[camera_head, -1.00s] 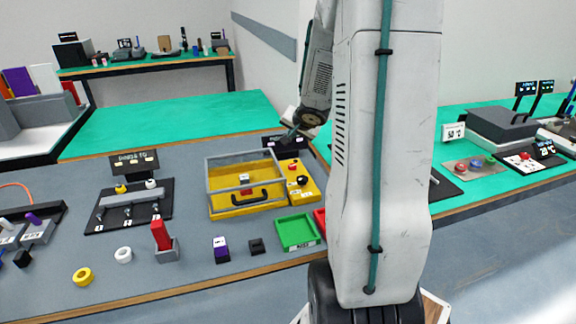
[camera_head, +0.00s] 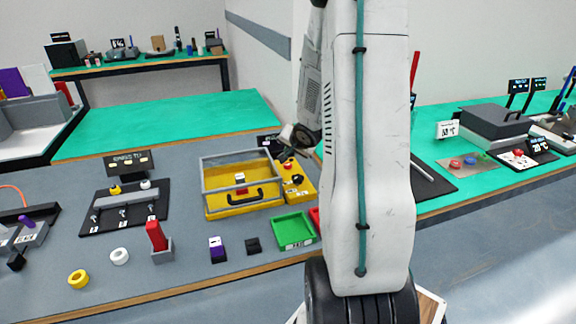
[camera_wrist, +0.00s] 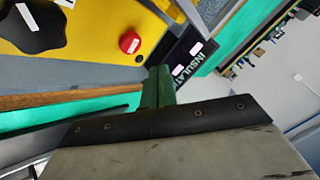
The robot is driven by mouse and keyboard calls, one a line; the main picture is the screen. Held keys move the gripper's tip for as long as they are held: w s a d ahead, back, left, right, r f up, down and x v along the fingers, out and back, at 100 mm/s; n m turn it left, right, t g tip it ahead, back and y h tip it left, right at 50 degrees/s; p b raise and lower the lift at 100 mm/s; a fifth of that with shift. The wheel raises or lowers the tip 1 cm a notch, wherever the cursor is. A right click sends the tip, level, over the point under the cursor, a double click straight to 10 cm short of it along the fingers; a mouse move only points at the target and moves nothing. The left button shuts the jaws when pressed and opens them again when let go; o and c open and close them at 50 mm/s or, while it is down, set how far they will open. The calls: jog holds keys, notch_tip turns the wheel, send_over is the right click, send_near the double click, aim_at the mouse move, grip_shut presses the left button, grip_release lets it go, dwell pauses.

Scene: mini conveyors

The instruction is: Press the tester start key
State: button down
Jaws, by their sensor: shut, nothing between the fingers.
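The tester is a yellow unit with a clear-sided guarded box (camera_head: 246,208) with a black handle and a yellow control panel (camera_head: 304,192) on its right. The panel carries a red round button, seen large in the wrist view (camera_wrist: 130,42), and a black knob (camera_head: 297,180), also in the wrist view (camera_wrist: 35,25). No label on the red button is readable. My gripper (camera_head: 287,157) is shut and empty, close over the panel's far end near the red button. In the wrist view its dark green fingertips (camera_wrist: 157,88) show below and right of the button, apart from it in the picture.
A dark sign (camera_wrist: 190,58), partly reading "INSULAT", stands behind the panel near my fingertips. A green tray (camera_head: 293,232) lies in front of the tester. A black rack with a sign (camera_head: 127,205) stands to its left. Bare green tabletop lies behind.

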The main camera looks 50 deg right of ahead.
aim_at(289, 166)
jog(key=shift+f, duration=1.45)
dwell(1.0)
jog(key=shift+f, duration=0.4)
jog(key=shift+f, duration=0.4)
dwell(0.7)
jog(key=shift+r, duration=0.8)
jog(key=shift+r, duration=2.5)
